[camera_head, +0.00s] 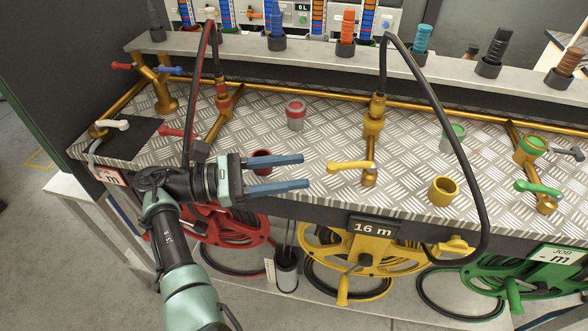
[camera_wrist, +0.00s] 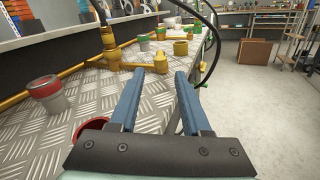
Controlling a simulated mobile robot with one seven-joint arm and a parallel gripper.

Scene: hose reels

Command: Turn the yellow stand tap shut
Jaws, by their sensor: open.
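The yellow stand tap has a yellow lever handle (camera_head: 350,166) on a brass body (camera_head: 370,177), near the front edge of the checker-plate bench. The lever points left, toward my gripper. My gripper (camera_head: 305,171) is open and empty, its two blue fingers pointing right at the lever, with a short gap left between them. In the wrist view the yellow lever (camera_wrist: 152,66) shows ahead, close to the line between the open fingertips (camera_wrist: 159,73). The brass upright (camera_wrist: 107,42) with the hose stands behind it to the left.
A black hose (camera_head: 455,130) loops from the brass upright down to the yellow reel (camera_head: 372,250). A yellow cup (camera_head: 443,190) stands right of the tap. A red-rimmed grey cup (camera_head: 296,115) stands behind my fingers, a dark red cup (camera_head: 262,159) beside them. A green lever (camera_head: 538,188) is farther right.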

